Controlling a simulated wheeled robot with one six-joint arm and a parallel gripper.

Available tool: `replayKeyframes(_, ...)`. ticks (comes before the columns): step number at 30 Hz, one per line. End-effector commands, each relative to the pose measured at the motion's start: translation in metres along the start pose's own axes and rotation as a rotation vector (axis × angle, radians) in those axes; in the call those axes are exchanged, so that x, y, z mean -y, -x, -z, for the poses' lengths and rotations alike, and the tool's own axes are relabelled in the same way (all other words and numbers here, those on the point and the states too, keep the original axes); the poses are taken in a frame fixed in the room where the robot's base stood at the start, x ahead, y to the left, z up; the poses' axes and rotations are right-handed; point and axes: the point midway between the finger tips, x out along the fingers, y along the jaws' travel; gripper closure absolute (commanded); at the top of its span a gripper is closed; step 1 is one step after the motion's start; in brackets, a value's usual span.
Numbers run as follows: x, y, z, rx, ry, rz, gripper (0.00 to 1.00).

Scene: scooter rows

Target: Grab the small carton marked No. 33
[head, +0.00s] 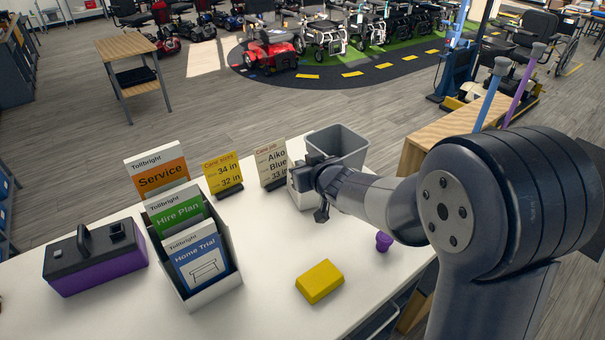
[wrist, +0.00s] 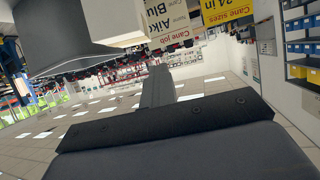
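No marking "No. 33" is legible on anything in view. A small pale box-like thing (head: 304,198) stands on the white table beside the grey bin, partly hidden by my gripper. A pale box (wrist: 112,20), probably the same thing, shows at the top of the wrist view, with no readable number. My gripper (head: 309,188) is close in front of it in the head view. The wrist view shows a grey finger part (wrist: 158,86) and a dark bar, with nothing visibly held. I cannot tell whether the fingers are apart.
The grey bin (head: 340,146) stands behind my gripper. The Aiko card (head: 272,164) and yellow sizes card (head: 223,174) are to its left. A leaflet holder (head: 215,290), purple-and-black toolbox (head: 95,262), yellow block (head: 320,281) and purple cup (head: 384,241) share the white table (head: 275,310).

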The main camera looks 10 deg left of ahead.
Motion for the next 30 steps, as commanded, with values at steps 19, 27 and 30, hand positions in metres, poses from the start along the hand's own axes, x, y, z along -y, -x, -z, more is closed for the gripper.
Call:
replayKeyframes(19,0.000,0.010,0.027,-0.008,0.000,0.000,0.90)
replayKeyframes(27,0.000,0.011,0.027,-0.008,0.000,0.000,0.68)
replayKeyframes(30,0.000,0.011,0.027,-0.008,0.000,0.000,0.60)
